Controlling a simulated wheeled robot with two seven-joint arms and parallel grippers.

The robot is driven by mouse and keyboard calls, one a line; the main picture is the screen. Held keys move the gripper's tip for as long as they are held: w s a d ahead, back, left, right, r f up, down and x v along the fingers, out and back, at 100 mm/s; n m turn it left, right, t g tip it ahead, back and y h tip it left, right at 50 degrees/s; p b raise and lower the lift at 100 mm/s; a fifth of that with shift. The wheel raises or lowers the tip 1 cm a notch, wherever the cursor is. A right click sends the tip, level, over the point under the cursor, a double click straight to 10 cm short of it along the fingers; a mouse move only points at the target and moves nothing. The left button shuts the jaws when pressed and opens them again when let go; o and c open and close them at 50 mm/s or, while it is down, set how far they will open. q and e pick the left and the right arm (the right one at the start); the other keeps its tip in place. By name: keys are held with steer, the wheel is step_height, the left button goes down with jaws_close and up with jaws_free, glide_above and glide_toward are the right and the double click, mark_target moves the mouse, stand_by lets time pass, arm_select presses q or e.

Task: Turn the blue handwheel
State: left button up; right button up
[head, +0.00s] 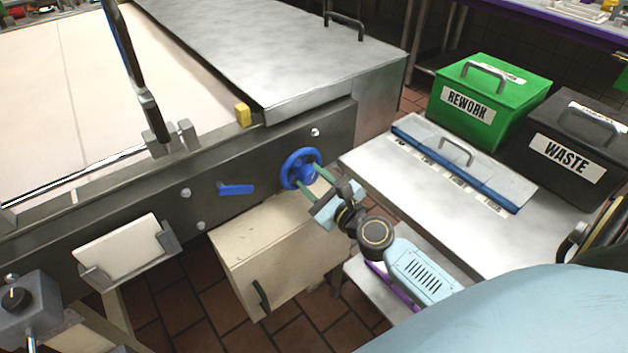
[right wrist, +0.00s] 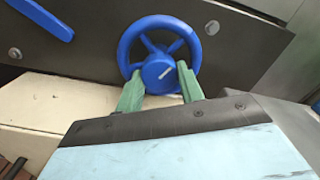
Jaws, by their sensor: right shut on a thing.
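The blue handwheel (head: 300,168) is mounted on the dark side panel of the conveyor machine, near the middle of the head view. My left gripper is not in view.
A blue lever (head: 236,189) is left of the wheel on the same panel. A beige cabinet (head: 270,245) stands below. A steel table (head: 440,190) is at the right, with a green REWORK bin (head: 488,100) and a black WASTE bin (head: 568,150) behind it.

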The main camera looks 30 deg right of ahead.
steer(key=o, duration=1)
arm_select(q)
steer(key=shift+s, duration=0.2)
arm_select(e)
steer(key=shift+s+f, duration=0.1)
steer(key=shift+s, duration=0.5)
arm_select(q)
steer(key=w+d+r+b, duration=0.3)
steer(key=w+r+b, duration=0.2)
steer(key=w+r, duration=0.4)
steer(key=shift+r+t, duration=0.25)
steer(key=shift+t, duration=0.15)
arm_select(e)
steer(key=shift+s+d, duration=0.2)
steer(key=shift+s, duration=1.85)
steer(key=shift+s+d, duration=0.15)
steer(key=shift+s, duration=1.85)
steer(key=shift+s+d, duration=0.2)
steer(key=shift+s, duration=1.85)
